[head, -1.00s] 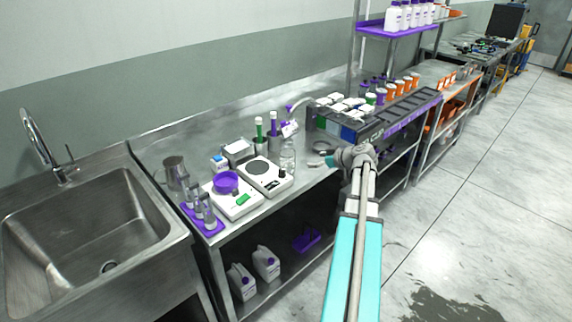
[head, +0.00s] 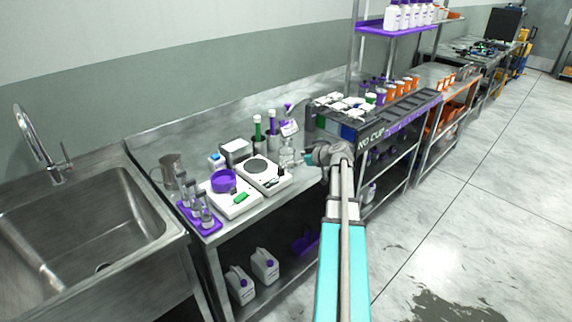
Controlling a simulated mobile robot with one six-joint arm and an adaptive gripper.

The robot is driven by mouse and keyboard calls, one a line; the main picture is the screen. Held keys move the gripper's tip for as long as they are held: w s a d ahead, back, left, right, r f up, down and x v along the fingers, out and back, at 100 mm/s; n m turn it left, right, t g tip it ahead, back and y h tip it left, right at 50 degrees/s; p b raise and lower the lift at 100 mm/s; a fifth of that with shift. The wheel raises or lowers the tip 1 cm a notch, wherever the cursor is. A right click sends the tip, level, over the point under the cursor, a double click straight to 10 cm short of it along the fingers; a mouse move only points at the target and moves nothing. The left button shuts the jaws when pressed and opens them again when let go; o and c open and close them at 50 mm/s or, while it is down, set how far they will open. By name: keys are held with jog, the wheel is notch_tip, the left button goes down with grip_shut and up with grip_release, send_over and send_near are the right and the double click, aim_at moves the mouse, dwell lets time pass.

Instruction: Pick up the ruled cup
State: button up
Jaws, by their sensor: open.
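A clear, see-through vessel (head: 287,157), which looks like the ruled cup, stands upright on the steel bench just behind the white scale with the round dark plate. Its markings are too small to read. My gripper (head: 305,158) is just to the right of the vessel, close to it and pointing left over the bench. It is open, and nothing shows between its fingers. Whether a finger touches the vessel cannot be told.
The scale with the dark plate (head: 262,173) and another with a purple dish (head: 223,181) stand to the left. A spray bottle (head: 289,124) and dark holders with green and purple handles are behind. A dark rack (head: 375,125) stands right. A sink (head: 85,225) is far left.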

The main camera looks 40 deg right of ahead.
aim_at(286, 159)
jog(key=shift+w, duration=0.1)
jog(key=shift+b+x, duration=1)
jog(key=shift+x, duration=1.5)
jog(key=shift+w+r, duration=0.1)
jog(key=shift+r, duration=0.05)
jog(key=shift+c, duration=0.3)
jog(key=c, duration=0.9)
